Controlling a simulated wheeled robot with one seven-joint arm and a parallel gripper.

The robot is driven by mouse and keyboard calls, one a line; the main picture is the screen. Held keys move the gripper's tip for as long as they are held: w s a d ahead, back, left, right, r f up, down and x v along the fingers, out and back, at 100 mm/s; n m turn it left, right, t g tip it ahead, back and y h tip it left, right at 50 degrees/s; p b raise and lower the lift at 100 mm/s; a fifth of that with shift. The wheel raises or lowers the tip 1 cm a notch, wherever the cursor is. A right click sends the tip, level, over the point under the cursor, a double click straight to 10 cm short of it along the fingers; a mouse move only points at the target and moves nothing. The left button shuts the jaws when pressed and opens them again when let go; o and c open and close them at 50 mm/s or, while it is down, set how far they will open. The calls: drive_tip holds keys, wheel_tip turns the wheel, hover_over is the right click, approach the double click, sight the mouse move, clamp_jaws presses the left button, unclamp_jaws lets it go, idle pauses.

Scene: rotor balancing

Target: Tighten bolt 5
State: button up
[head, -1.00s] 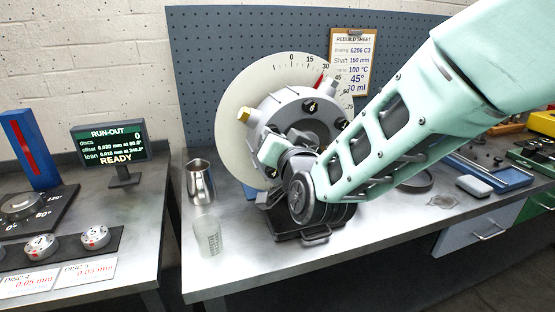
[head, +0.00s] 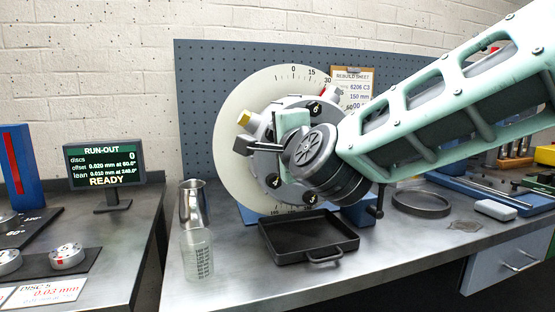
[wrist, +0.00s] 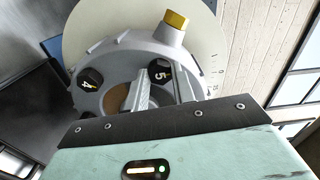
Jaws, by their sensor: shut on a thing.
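The rotor hub (head: 262,160) is a grey wheel with black numbered bolts, in front of a pale dial disc (head: 228,165). Bolt 5 (wrist: 159,73) is black with a light number and sits on the hub face in the wrist view. My gripper (wrist: 160,82) reaches the hub with one finger on each side of bolt 5, shut on it. In the head view my gripper (head: 258,146) covers bolt 5. Bolt 4 (wrist: 89,79) is left of it in the wrist view. Bolt 6 (head: 314,108) shows at the hub's top. A yellow-capped post (head: 243,119) sticks out beside the fingers.
A black tray (head: 345,247) lies below the rotor. A steel jug (head: 193,205) and a clear measuring beaker (head: 198,255) stand left of it. The run-out screen (head: 104,164) reads READY. A dark ring (head: 421,204) lies at right.

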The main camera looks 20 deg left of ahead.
drive_tip(key=shift+m+b, duration=3.5)
drive_tip(key=shift+b, duration=0.2)
drive_tip(key=o, duration=1)
drive_tip(key=b+v, duration=0.1)
drive_tip(key=v, duration=1.6)
drive_tip(key=shift+s+d, duration=0.15)
drive_tip(key=shift+d, duration=0.05)
